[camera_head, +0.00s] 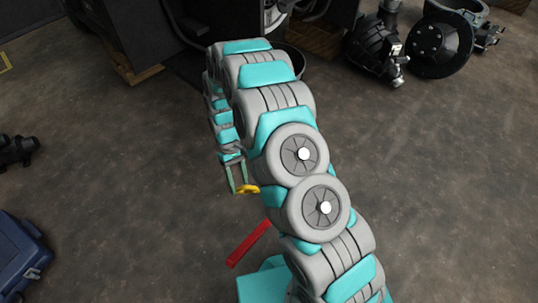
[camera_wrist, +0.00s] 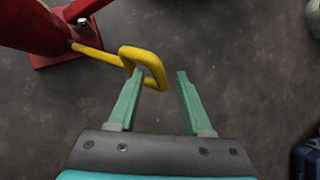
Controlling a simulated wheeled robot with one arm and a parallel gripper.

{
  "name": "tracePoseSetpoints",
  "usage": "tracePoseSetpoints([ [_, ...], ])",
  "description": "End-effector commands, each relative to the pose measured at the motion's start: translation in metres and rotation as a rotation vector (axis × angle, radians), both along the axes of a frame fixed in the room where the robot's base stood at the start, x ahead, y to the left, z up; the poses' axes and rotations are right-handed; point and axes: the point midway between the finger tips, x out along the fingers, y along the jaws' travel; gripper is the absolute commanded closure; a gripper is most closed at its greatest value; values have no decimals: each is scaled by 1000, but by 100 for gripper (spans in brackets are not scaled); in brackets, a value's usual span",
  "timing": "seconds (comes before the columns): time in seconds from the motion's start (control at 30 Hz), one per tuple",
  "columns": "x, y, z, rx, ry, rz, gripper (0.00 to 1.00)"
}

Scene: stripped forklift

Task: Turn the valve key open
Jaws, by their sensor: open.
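The yellow valve key (camera_wrist: 88,51) is a rod ending in a rounded loop, and it sticks out from a red body (camera_wrist: 36,24) at the upper left of the wrist view. My gripper (camera_wrist: 160,74) is open, with two green fingers. The left fingertip overlaps the key's loop, and the loop's right side lies between the fingers, apart from the right one. I cannot tell whether the left finger touches it. In the head view, the yellow loop (camera_head: 247,189) shows at the tips of my gripper (camera_head: 239,187); my arm hides most of the key's surroundings.
A red bar (camera_head: 249,243) shows low beside my arm. A blue case (camera_head: 20,255) lies at the lower left. Dark machine parts (camera_head: 440,44) lie at the upper right, and a dark machine on wooden blocks (camera_head: 133,68) stands at the back. The floor at right is clear.

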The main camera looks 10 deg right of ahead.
Motion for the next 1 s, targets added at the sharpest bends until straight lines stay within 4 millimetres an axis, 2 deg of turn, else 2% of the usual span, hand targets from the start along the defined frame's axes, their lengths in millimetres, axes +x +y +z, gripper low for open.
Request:
tracePoseSetpoints([
  [1.0,-13,-4,3,53,-471,-398,50],
])
